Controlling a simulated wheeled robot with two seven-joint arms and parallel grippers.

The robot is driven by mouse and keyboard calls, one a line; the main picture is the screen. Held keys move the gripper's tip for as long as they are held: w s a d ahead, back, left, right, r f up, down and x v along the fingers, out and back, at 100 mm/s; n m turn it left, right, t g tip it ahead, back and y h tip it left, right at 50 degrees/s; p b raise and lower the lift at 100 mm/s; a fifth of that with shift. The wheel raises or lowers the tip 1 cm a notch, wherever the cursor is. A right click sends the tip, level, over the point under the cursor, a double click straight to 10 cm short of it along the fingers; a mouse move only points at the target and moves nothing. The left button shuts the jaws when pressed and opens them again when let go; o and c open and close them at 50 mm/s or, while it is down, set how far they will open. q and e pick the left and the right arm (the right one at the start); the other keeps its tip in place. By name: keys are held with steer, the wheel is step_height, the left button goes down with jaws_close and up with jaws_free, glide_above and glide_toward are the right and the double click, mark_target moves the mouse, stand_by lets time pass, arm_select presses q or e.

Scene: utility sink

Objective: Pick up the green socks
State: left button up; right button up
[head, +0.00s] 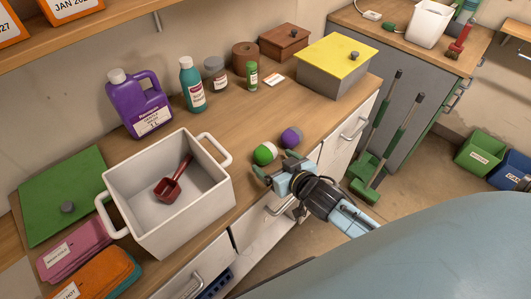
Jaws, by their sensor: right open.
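The green socks (265,153) look like a rolled ball, green with a white part, on the wooden counter near its front edge. A similar purple and grey ball (291,138) lies just behind and to the right of them. My right gripper (275,167) is open and empty, with its fingers close in front of the green ball. I cannot tell whether a finger touches it. My left gripper is not in view.
A white two-handled tub (218,200) with a red scoop (173,183) stands left of the socks. Behind are a purple jug (140,104), a teal bottle (193,86) and a grey box with a yellow lid (340,58). Counter behind the socks is clear.

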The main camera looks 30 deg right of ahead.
mark_target(270, 157)
steer(key=x, duration=0.5)
steer(key=shift+w+r, duration=0.2)
steer(key=c, duration=1.1)
